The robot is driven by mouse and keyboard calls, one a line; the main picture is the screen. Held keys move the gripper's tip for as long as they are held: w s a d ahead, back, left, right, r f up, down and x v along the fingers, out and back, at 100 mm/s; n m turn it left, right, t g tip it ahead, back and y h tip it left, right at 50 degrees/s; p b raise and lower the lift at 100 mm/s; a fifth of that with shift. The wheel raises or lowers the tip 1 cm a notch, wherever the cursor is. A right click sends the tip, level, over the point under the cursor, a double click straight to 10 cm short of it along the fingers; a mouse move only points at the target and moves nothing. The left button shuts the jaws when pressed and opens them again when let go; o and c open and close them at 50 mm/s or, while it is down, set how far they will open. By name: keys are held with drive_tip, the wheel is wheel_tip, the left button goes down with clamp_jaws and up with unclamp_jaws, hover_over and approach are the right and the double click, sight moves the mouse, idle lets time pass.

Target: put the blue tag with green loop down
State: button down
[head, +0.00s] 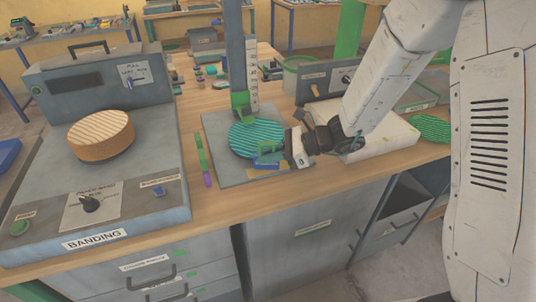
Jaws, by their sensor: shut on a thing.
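My gripper (291,148) reaches in from the right, low over the front of the press's grey base plate (225,173). It is shut on the blue tag (268,161), which shows as a small blue block at the jaws. The green loop is hard to tell apart from the green disc behind it. The ribbed green disc (254,136) lies on the base plate under the press's upright column (236,55). I cannot tell whether the tag touches the disc or the plate.
A green and purple strip (203,158) lies on the wooden bench left of the plate. The grey banding machine (120,185) with a ribbed tan disc (101,133) fills the left. A white box (375,138) stands under my arm. Bare bench shows along the front edge.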

drive_tip(key=shift+f, duration=0.15)
drive_tip(key=c, duration=1.7)
unclamp_jaws()
drive_tip(key=shift+r, duration=0.25)
drive_tip(key=v, duration=1.2)
drive_tip(key=s+r+n+g+h, duration=0.2)
drive_tip(key=s+r+n, duration=0.4)
drive_tip(key=s, duration=0.2)
drive_tip(key=s+d+r+n+t+h, duration=0.1)
drive_tip(key=s+d+r+n+h, duration=0.2)
drive_tip(key=s, duration=0.6)
drive_tip(key=s+d+r+n+t+h, duration=0.1)
drive_tip(key=s+d+r+n+h, duration=0.2)
drive_tip(key=s+d+n+h, duration=0.5)
drive_tip(key=shift+s+d+r+n, duration=0.45)
drive_tip(key=shift+s+n, duration=0.15)
drive_tip(key=shift+n, duration=0.5)
